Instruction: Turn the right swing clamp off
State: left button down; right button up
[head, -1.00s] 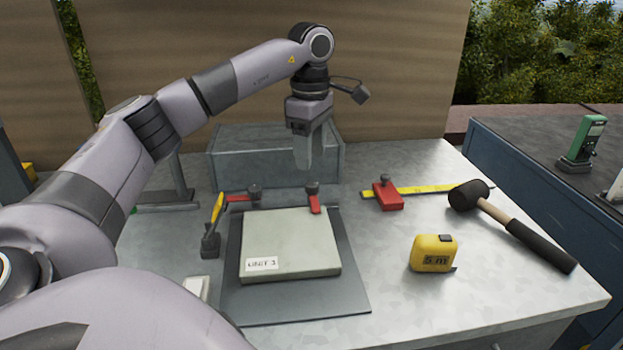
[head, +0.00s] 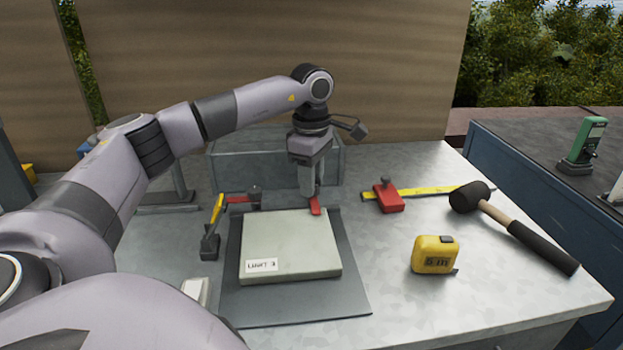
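The right swing clamp (head: 315,207) is at the back right corner of the pale panel labelled as a unit (head: 290,240). Its red arm points forward, its tip at the panel's back edge. My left gripper (head: 311,192) points straight down at this clamp, its fingers over the clamp's dark knob, which they hide. I cannot tell whether the fingers are closed on it. The left swing clamp (head: 238,199) has its red arm pointing left, clear of the panel, with a dark knob at its right end. My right gripper is not in view.
A grey bin (head: 232,160) stands close behind the clamps. To the right are a red block (head: 388,200) on a yellow rule, a tape measure (head: 434,254) and a mallet (head: 515,224). Bare bench lies between.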

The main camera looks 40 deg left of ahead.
pick_arm(q)
jog(key=shift+r+n+p, duration=0.1)
jog(key=shift+n+p, duration=0.2)
jog(key=shift+p, duration=0.05)
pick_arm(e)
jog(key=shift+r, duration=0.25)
pick_arm(q)
jog(key=n+p, duration=0.2)
jog(key=shift+n, duration=0.3)
jog(key=n+p, duration=0.1)
jog(key=n, duration=0.1)
jog(key=shift+n+p, duration=0.35)
jog(key=shift+n, duration=0.05)
jog(key=n+p, duration=0.1)
jog(key=n, duration=0.1)
jog(key=shift+s+n, duration=0.1)
jog(key=shift+n, duration=0.2)
jog(key=n+p, duration=0.2)
jog(key=n, duration=0.2)
jog(key=shift+d+n+p, duration=0.1)
jog(key=shift+n+p, duration=0.95)
jog(key=shift+n, duration=1.25)
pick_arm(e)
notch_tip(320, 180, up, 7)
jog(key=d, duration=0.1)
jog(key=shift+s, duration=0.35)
pick_arm(q)
jog(key=c, duration=0.8)
grip_release()
jog(key=shift+c, duration=0.2)
